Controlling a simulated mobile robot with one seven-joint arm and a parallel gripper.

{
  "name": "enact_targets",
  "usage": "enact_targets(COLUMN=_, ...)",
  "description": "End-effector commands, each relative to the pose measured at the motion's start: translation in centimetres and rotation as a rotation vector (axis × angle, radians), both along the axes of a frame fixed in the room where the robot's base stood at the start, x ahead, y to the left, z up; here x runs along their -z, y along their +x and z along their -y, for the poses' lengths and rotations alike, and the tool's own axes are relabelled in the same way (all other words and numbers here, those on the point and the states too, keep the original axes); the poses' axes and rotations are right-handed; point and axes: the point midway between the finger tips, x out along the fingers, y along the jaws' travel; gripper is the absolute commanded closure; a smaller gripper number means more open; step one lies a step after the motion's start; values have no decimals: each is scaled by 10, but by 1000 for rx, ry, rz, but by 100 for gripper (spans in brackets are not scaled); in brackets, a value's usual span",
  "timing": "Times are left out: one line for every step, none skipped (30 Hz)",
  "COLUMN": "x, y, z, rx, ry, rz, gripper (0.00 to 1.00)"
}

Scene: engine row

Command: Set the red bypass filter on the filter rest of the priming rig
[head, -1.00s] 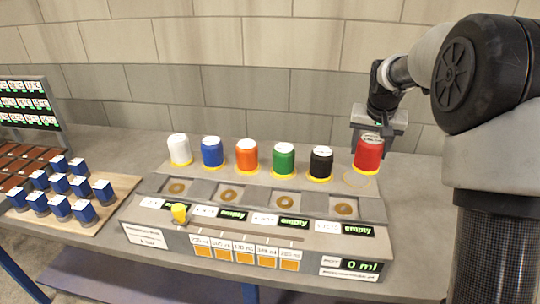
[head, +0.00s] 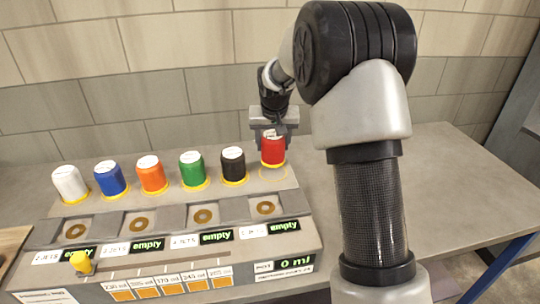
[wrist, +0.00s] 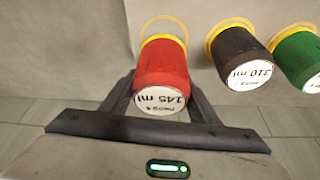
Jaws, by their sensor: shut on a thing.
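The red bypass filter (head: 273,151) is a red cylinder with a white top, at the right end of the row of filters. My gripper (head: 271,137) is shut on it from behind. In the wrist view the red filter (wrist: 161,65) is between the dark fingers, and its label reads 145 ml. It appears upright and a little above an empty yellow ring (head: 273,173) on the rig's back ledge. The priming rig (head: 190,272) has several recessed seats with brass rings along its front. I cannot tell which part is the filter rest.
White (head: 69,182), blue (head: 110,178), orange (head: 152,175), green (head: 192,170) and black (head: 233,165) filters stand in yellow rings to the left. A yellow knob (head: 82,263) is on the front slider. The bench (head: 440,165) is clear on the right.

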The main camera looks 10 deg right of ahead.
Motion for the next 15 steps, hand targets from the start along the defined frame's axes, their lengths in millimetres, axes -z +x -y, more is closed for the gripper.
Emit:
enact_targets(x=8, y=0, z=0, rx=-1, ry=0, rz=-2, gripper=80)
enact_targets(x=14, y=-1, z=0, rx=-1, ry=-1, rz=-3, gripper=80)
enact_targets(x=21, y=-1, z=0, rx=-1, ry=-1, rz=-3, gripper=80)
enact_targets(x=26, y=-1, z=0, rx=-1, ry=-1, rz=-3, gripper=80)
enact_targets(x=30, y=0, z=0, rx=-1, ry=-1, rz=-2, gripper=80)
enact_targets(x=35, y=0, z=0, rx=-1, ry=-1, rz=-1, gripper=80)
enact_targets(x=38, y=0, z=0, rx=-1, ry=-1, rz=-2, gripper=80)
enact_targets(x=41, y=0, z=0, rx=-1, ry=-1, rz=-2, gripper=80)
enact_targets(x=42, y=0, z=0, rx=-1, ry=-1, rz=0, gripper=80)
enact_targets(x=43, y=0, z=0, rx=-1, ry=-1, rz=1, gripper=80)
enact_targets(x=43, y=0, z=0, rx=0, ry=0, rz=1, gripper=80)
enact_targets(x=43, y=0, z=0, rx=0, ry=0, rz=2, gripper=80)
enact_targets(x=43, y=0, z=0, rx=0, ry=0, rz=2, gripper=80)
enact_targets(x=43, y=0, z=0, rx=0, ry=0, rz=2, gripper=80)
enact_targets(x=43, y=0, z=0, rx=0, ry=0, rz=2, gripper=80)
